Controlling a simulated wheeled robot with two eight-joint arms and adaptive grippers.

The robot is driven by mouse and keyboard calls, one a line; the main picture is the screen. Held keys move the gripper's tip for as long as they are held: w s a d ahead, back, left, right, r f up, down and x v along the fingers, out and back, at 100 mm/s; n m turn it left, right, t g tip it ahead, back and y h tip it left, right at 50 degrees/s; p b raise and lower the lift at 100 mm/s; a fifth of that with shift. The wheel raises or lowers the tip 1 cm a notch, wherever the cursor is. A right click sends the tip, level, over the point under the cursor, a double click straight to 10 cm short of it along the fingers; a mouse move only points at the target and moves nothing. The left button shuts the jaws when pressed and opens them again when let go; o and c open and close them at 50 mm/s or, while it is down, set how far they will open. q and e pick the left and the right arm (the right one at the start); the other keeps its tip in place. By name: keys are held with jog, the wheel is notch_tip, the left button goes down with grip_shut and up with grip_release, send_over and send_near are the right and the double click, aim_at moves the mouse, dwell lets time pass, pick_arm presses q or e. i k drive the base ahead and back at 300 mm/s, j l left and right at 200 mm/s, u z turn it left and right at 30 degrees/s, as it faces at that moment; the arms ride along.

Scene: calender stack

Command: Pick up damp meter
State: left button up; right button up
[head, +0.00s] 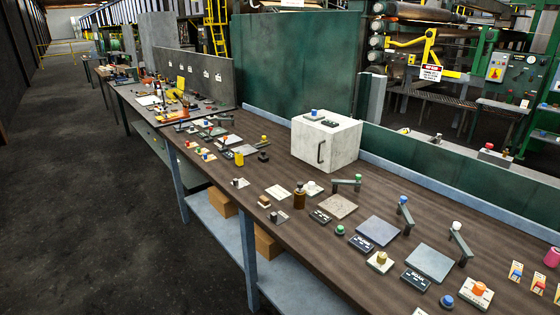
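No gripper of mine shows in the head view. I cannot tell which of the many small items on the long brown workbench (240,190) is the damp meter. Small devices there include a cream block with an orange knob (480,292), a cream block with a yellow-tan knob (379,262), and a blue-topped device (314,115) on the white box (326,145). Dark labelled plates (416,280) lie near grey square pads (429,262); their lettering is too small to read surely.
A brown bottle (299,197) and a yellow cup (239,159) stand among the items. Grey posts with coloured knobs (404,216) rise beside the pads. A green panel (296,65) stands behind the bench. Dark floor (90,200) is open at left.

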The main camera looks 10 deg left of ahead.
aim_at(239, 156)
jog(key=i+j+z, duration=0.15)
jog(key=z, duration=0.35)
jog(key=i+j+z, duration=0.1)
jog(key=z, duration=0.35)
jog(key=i+j+z, duration=0.15)
jog(key=j+z, duration=0.2)
jog(key=j, duration=0.5)
jog(key=j+z, duration=0.35)
jog(key=j, duration=0.5)
jog(key=j+z, duration=0.35)
jog(key=j, duration=0.55)
